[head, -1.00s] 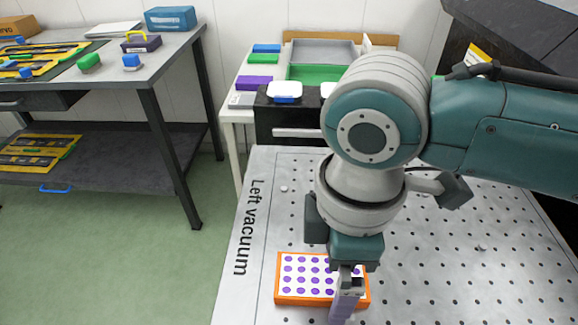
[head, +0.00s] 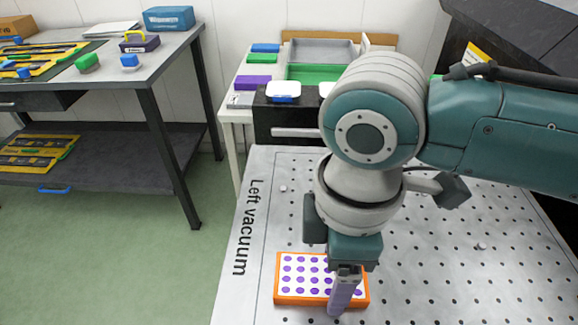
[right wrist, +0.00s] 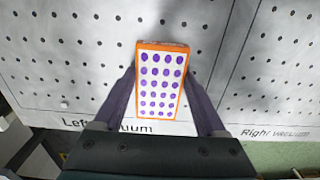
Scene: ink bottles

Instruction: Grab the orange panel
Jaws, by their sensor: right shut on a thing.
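The orange panel (head: 302,281) is a small orange block whose white face carries rows of purple dots. It lies on the perforated metal table near the lower middle of the head view. My right gripper (head: 338,306) points down at the panel, with a purple-grey finger in front of its right part. In the right wrist view the panel (right wrist: 160,85) sits between the two fingers of the right gripper (right wrist: 160,78), which is shut on it. The far finger is hidden in the head view. My left gripper is not in view.
The perforated table (head: 440,285) is marked "Left vacuum" and is mostly clear around the panel. A black box with white-topped items (head: 284,92) stands behind it. A green and grey tray (head: 318,72) is farther back. A dark workbench (head: 120,60) stands at the left.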

